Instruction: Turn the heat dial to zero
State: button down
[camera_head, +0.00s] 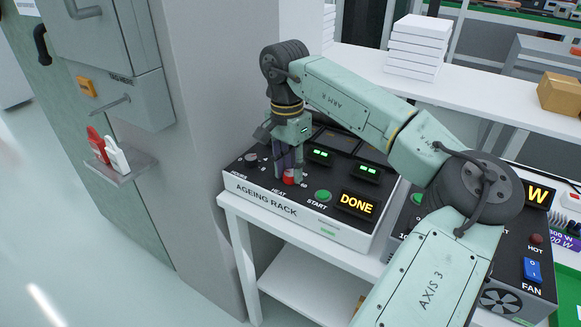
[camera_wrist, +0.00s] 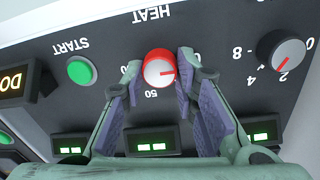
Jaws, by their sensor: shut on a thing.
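The heat dial (camera_wrist: 159,70) is a red knob with a pale face, on the black sloped panel of the ageing rack (camera_wrist: 225,30). In the wrist view its red pointer line points right, towards a partly covered 0; the 50 mark is below the dial. My gripper (camera_wrist: 159,76) is shut on the dial, with one purple-padded finger on each side. The right finger hides part of the scale. In the head view the red heat dial (camera_head: 289,178) shows under my gripper (camera_head: 287,176), partly covered by the fingers.
A grey dial (camera_wrist: 281,56) with its own scale is beside the heat dial. A green START button (camera_wrist: 80,70) and a DONE display (camera_head: 357,204) are on the other side. Lit green displays (camera_head: 320,154) sit behind. A grey cabinet wall stands left of the rack.

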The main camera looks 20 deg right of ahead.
aim_at(288, 171)
dwell(0.4)
jog(key=c, duration=1.3)
grip_release()
jog(key=r, duration=1.2)
jog(key=shift+w+a, duration=0.2)
jog(key=shift+w, duration=0.1)
